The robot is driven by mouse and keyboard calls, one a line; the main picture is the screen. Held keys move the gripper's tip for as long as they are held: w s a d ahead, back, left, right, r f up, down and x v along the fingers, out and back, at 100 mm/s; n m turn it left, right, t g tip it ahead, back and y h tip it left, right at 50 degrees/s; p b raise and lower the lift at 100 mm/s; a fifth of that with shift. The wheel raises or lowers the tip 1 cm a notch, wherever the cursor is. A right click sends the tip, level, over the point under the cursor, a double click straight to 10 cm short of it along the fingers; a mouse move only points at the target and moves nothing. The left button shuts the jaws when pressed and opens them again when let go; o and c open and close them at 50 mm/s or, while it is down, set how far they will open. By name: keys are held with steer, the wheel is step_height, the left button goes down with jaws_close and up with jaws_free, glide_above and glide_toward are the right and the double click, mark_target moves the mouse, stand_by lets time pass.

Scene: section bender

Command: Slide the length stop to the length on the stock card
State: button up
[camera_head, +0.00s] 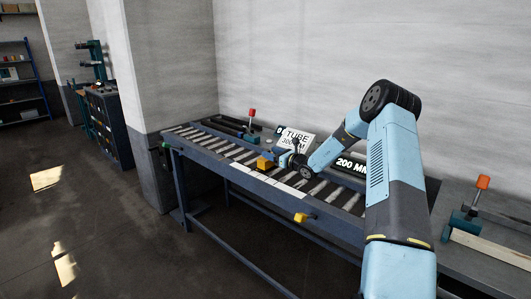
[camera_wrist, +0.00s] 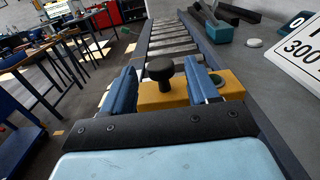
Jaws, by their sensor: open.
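The length stop, a yellow block (camera_wrist: 178,94) with a black knob (camera_wrist: 160,69), lies in front of my gripper in the wrist view. My gripper (camera_wrist: 160,66) is open, with one blue finger on each side of the knob; I cannot tell whether either finger touches it. In the head view the yellow block (camera_head: 265,163) sits on the roller table, just left of my gripper (camera_head: 283,160). The white stock card (camera_head: 295,139) stands behind the rollers and reads "TUBE 300 MM"; in the wrist view the card (camera_wrist: 302,50) is cut off.
A dark "200 MM" sign (camera_head: 352,165) is behind the rollers, partly hidden by my arm. Another yellow piece (camera_head: 301,218) is on the front rail. A red-handled device (camera_head: 251,118) stands at the back and an orange-handled one (camera_head: 479,190) at right. The floor at left is open.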

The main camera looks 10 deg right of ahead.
mark_target(267, 150)
steer(key=shift+x, duration=1.8)
jaws_close()
